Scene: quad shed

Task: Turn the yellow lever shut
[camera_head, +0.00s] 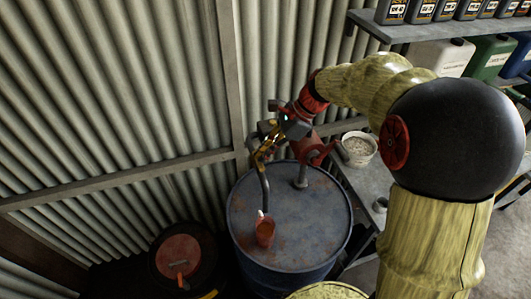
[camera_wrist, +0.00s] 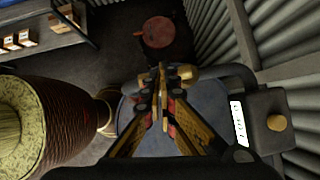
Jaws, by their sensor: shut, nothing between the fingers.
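My gripper (camera_head: 262,152) is at the pump above the blue drum (camera_head: 318,215), beside the pump's bent grey spout (camera_head: 264,185). In the wrist view its fingers (camera_wrist: 160,72) are closed together with nothing between them, over the blue drum top (camera_wrist: 205,98). A tan rounded piece (camera_wrist: 184,73) lies at or just beyond the fingertips; I cannot tell whether they touch it or whether it is the yellow lever. The lever is not clearly distinguishable in the head view, where my gripper and arm crowd the pump.
A red-orange cup (camera_head: 265,231) is at the spout's lower end. A dark container with a red lid (camera_head: 178,256) stands at lower left. A white bucket (camera_head: 358,149) sits on the bench to the right. Corrugated walls (camera_head: 110,90) close in behind. Bottles line the shelf (camera_head: 430,30) at upper right.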

